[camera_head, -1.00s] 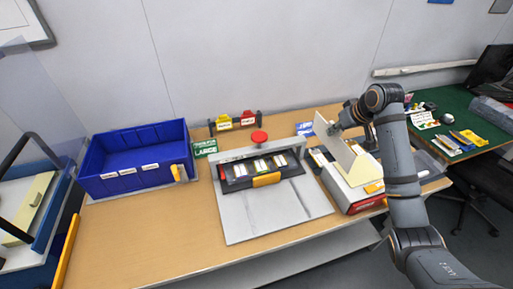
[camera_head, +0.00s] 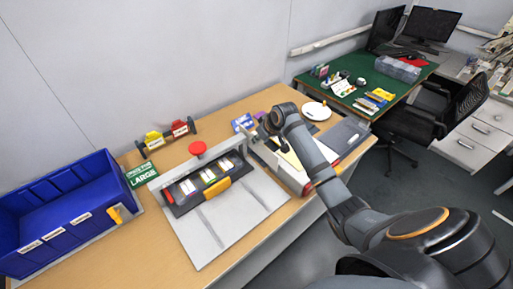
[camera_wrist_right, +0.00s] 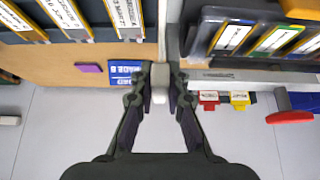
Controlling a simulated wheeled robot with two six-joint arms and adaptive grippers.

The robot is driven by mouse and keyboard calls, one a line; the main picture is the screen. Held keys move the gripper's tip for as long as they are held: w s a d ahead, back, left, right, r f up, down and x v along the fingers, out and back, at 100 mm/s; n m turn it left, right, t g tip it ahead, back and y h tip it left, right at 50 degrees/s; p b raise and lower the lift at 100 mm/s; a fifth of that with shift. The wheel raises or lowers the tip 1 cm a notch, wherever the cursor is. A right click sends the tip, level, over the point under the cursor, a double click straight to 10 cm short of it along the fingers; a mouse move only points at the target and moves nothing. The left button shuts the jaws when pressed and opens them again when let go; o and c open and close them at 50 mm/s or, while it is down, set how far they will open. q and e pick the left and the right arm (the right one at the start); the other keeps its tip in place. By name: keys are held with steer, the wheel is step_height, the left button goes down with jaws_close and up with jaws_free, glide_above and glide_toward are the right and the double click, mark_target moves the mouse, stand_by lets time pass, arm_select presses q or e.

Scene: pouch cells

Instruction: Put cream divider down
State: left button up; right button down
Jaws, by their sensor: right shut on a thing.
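The cream divider (camera_wrist_right: 174,32) shows almost edge-on in the right wrist view, as a thin pale strip running up from my fingers. My right gripper (camera_wrist_right: 160,84) is shut on its pale end. The arm and gripper hide much of the divider there. I cannot tell whether its lower edge touches anything. My left gripper is in neither view.
The fixture's dark tray (camera_head: 188,208) holds several cells. Labelled cells (camera_wrist_right: 65,14) stand in the box on the other side of the divider. A blue bin (camera_head: 107,222) is at the left. A white round dish (camera_head: 316,111) and a grey tray (camera_head: 345,135) are at the right.

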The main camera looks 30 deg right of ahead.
mark_target(258, 149)
steer(key=shift+f, duration=0.9)
steer(key=shift+f+p, duration=0.3)
steer(key=shift+f, duration=1.7)
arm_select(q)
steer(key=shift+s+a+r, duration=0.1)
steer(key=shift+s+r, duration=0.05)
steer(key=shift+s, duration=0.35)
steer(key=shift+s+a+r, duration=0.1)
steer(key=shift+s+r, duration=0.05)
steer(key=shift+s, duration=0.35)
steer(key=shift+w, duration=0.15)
arm_select(e)
steer(key=c, duration=1.4)
jaws_free()
steer(key=shift+o, duration=0.2)
